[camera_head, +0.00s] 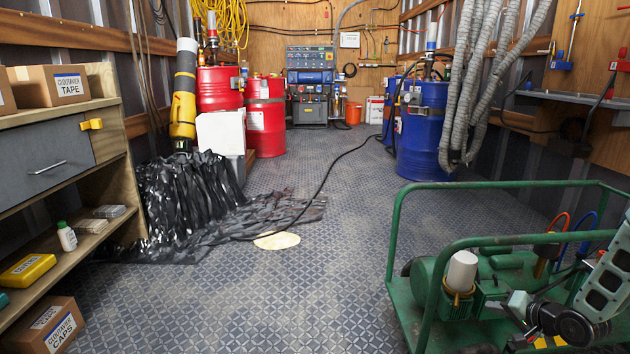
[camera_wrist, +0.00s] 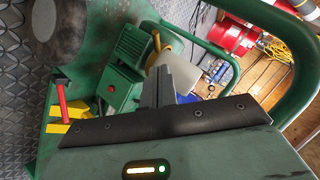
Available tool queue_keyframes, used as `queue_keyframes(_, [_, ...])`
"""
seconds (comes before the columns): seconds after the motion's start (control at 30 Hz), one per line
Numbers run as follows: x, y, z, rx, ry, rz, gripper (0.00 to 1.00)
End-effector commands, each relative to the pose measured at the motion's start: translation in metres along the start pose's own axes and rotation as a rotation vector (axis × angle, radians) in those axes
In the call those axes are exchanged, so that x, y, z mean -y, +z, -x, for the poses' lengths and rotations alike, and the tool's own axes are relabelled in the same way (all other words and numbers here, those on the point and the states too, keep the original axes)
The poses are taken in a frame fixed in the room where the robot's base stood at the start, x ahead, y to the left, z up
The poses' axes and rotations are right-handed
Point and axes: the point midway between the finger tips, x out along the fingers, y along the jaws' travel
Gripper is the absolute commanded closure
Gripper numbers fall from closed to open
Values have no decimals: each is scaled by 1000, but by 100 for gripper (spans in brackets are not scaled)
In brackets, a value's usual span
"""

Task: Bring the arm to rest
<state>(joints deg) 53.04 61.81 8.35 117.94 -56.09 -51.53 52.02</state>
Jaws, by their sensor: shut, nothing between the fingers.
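My gripper (camera_wrist: 166,80) shows in the wrist view with its grey fingers together and nothing between them. It points over the green wheeled cart (camera_head: 405,262), with the cart's green motor unit (camera_wrist: 122,75) and a white cylinder (camera_wrist: 180,68) beyond the fingertips. I cannot tell from this view whether the fingers touch anything. In the head view my arm is folded at the lower right, over or beside the cart, and the fingers are hard to make out there.
A green tubular rail (camera_wrist: 275,22) curves close by my gripper. Blue drums (camera_head: 422,130) and hanging grey hoses (camera_head: 480,80) stand beyond the cart. A shelf (camera_head: 105,103) is at left, with black sheeting (camera_head: 190,200) beside it. A black cable crosses the floor; the middle floor is otherwise mostly clear.

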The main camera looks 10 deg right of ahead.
Motion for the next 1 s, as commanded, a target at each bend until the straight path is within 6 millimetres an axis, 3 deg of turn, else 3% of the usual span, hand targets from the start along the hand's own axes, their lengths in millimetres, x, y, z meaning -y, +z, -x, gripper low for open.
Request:
queue_keyframes(0.03, [23,-3,0,29,54,86,100])
queue_keyframes(0.17, [68,-2,8,105,205,270,100])
queue_keyframes(0.37, [140,20,45,229,385,501,100])
queue_keyframes(0.6, [214,77,116,415,492,684,100])
queue_keyframes(0.9, [263,158,203,654,460,800,100])
queue_keyframes(1.0, [289,197,210,744,404,896,100])
